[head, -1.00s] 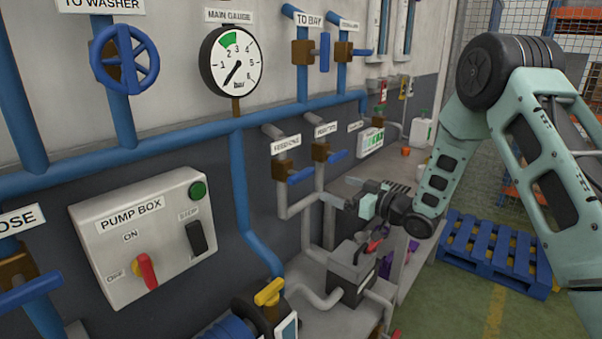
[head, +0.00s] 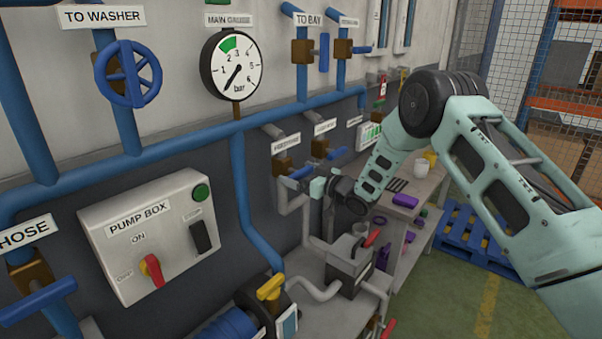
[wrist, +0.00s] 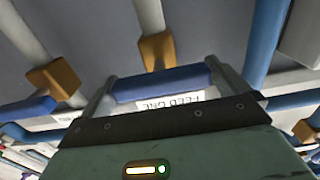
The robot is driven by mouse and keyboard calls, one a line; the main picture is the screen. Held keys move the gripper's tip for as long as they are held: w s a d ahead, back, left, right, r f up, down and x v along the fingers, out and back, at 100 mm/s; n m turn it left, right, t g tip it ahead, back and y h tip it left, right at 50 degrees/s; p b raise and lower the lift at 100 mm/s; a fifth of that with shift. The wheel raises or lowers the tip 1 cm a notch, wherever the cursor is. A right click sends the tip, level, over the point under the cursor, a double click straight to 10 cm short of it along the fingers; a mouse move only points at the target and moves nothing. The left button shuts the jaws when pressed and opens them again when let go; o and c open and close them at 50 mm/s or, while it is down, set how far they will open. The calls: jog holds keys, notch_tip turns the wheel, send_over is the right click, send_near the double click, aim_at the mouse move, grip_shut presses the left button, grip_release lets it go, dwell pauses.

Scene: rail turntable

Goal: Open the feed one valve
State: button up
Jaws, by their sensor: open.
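The feed one valve has a brass body (head: 283,167) under its label (head: 286,142) and a blue lever handle (head: 300,173) pointing right and outward from the wall. My gripper (head: 312,186) is at this handle. In the wrist view the blue handle (wrist: 165,84) lies crosswise between the two grey fingers of my gripper (wrist: 162,80), which are apart. The brass body (wrist: 156,50) is beyond it, and the label (wrist: 172,103) appears upside down. I cannot tell whether either finger touches the handle.
A similar valve with a blue handle (head: 337,153) is close on the right. Grey pipes run below both. The pump box (head: 150,235) and main gauge (head: 232,64) are to the left. A grey unit with a red lever (head: 372,238) stands below my gripper.

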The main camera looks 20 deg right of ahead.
jog(key=c, duration=0.6)
